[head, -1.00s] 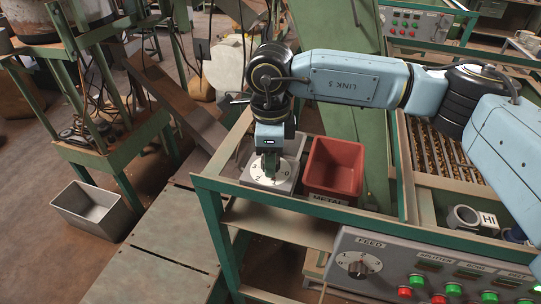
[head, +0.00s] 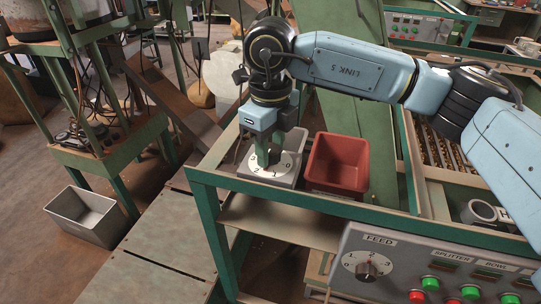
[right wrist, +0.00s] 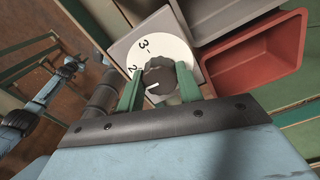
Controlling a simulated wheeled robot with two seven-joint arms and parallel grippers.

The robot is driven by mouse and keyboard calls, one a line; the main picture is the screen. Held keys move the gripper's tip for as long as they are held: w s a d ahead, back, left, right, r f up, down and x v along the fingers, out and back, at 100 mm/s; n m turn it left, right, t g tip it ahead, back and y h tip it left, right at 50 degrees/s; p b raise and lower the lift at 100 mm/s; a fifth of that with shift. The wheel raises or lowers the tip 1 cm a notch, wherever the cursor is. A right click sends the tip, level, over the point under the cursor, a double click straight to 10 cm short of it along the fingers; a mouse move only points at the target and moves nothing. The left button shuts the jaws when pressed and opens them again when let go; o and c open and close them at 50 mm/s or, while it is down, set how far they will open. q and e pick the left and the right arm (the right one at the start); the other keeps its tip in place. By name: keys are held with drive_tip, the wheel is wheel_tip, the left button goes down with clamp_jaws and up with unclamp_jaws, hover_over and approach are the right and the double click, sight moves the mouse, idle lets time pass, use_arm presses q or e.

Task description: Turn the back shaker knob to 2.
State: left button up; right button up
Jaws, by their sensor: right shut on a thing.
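The back shaker knob is a dark round knob (right wrist: 160,74) on a white numbered dial (right wrist: 176,47), set on a grey box (head: 288,178) in the green frame. My right gripper (head: 268,153) points down at it, with its green fingers on either side, shut on the knob. In the right wrist view, the white pointer mark faces lower left, near the 2 but a little past it on the side away from the 3. Part of the dial is hidden by the fingers. My left gripper is not in view.
A red bin (head: 310,168) stands just right of the dial box. The green frame's front rail (head: 290,199) runs in front of both. A panel with a FEED knob (head: 368,265) and several buttons is nearer. A grey bin (head: 80,228) sits on the floor at left.

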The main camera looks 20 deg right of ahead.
sight(271, 149)
drive_tip(key=m+b, duration=0.2)
drive_tip(key=m, duration=0.2)
drive_tip(key=shift+m+b, duration=0.35)
drive_tip(key=shift+m, duration=0.05)
idle(0.4)
drive_tip(key=o, duration=1)
drive_tip(key=shift+r, duration=0.1)
wheel_tip(271, 149, up, 13)
drive_tip(key=shift+r, duration=0.15)
